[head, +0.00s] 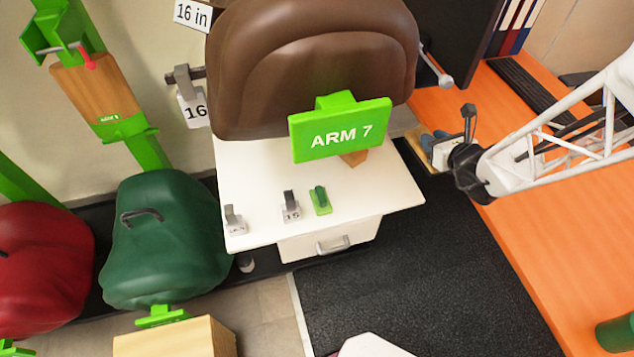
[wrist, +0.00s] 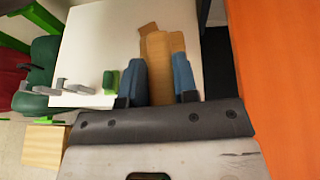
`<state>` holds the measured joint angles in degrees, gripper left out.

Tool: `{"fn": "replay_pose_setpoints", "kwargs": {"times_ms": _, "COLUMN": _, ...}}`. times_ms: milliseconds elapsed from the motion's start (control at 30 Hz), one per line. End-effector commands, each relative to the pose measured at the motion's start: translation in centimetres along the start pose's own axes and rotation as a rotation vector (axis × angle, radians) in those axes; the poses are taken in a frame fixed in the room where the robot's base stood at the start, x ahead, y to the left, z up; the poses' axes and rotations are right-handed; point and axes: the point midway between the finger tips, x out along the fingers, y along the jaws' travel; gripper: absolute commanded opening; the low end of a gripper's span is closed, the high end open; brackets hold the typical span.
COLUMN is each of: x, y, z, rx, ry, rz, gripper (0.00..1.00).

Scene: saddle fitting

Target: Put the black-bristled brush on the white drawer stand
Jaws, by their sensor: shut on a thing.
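The white drawer stand (head: 385,195) is in the middle of the head view, its drawer front below the top. Its white top also fills the upper left of the wrist view (wrist: 100,40). My gripper (head: 431,146) is by the stand's right edge, shut on a tan wooden piece that I take for the brush (wrist: 162,70). In the wrist view, the blue fingers of my gripper (wrist: 160,85) stand on both sides of it. Its black bristles are hidden. I cannot tell how high it is.
A small green block (head: 320,200) and grey-levered blocks (head: 291,205) stand along the stand's front. A brown saddle (head: 310,65) and green ARM 7 sign (head: 340,130) overhang its back. An orange table (head: 540,210) lies right. The stand's front right is clear.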

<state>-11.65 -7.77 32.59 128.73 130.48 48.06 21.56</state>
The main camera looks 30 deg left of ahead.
Motion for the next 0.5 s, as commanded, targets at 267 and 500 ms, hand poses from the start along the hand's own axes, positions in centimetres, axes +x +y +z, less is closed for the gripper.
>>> {"fn": "replay_pose_setpoints", "kwargs": {"times_ms": 267, "x": -0.6, "y": 5.5, "z": -0.8, "rx": 0.009, "ry": 0.0, "rz": -0.023, "gripper": 0.0}}
{"fn": "replay_pose_setpoints", "kwargs": {"times_ms": 500, "x": -1.7, "y": 9.6, "z": -1.9, "rx": 0.018, "ry": 0.0, "rz": -0.044, "gripper": 0.0}}
